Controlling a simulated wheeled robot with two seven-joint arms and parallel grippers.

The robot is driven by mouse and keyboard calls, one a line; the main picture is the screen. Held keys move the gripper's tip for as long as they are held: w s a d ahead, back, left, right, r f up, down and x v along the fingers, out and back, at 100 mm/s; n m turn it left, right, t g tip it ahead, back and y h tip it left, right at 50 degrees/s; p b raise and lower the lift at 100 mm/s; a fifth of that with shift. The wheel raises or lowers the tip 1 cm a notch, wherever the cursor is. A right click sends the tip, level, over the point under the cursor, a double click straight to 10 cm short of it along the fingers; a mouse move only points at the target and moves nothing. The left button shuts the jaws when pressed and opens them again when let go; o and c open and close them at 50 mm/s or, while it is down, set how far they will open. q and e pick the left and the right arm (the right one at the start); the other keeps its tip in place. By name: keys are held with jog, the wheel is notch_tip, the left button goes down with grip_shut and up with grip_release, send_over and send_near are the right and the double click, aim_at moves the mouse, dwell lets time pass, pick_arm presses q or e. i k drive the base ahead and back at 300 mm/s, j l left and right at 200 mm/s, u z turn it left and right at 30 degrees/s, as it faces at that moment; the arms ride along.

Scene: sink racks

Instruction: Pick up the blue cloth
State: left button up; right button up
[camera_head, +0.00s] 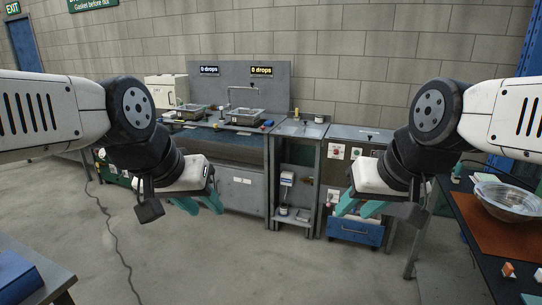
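I cannot pick out the blue cloth for certain. A small blue item (268,123) lies at the right end of the sink counter, too small to tell if it is cloth. My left gripper (199,204) hangs in front of the sink unit, its teal fingers apart and nothing seen between them. My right gripper (358,208) hangs in front of the cabinet to the right, its teal fingers also apart and empty. Both grippers are well short of the counter.
The sink counter (235,128) stands against the block wall with racks on top. A blue drawer (355,230) is low at right. A table with an orange mat (490,228) and glass bowl (508,200) is at right.

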aim_at(269, 123)
jog(key=i+u, duration=0.15)
jog(key=i, duration=2.15)
jog(key=i+z, duration=0.15)
jog(key=i, duration=0.3)
jog(key=i+j+z, duration=0.2)
jog(key=i, duration=0.25)
jog(key=i+j+z, duration=0.15)
jog(key=i, duration=0.3)
jog(key=i+j+z, duration=0.2)
jog(key=i, duration=0.25)
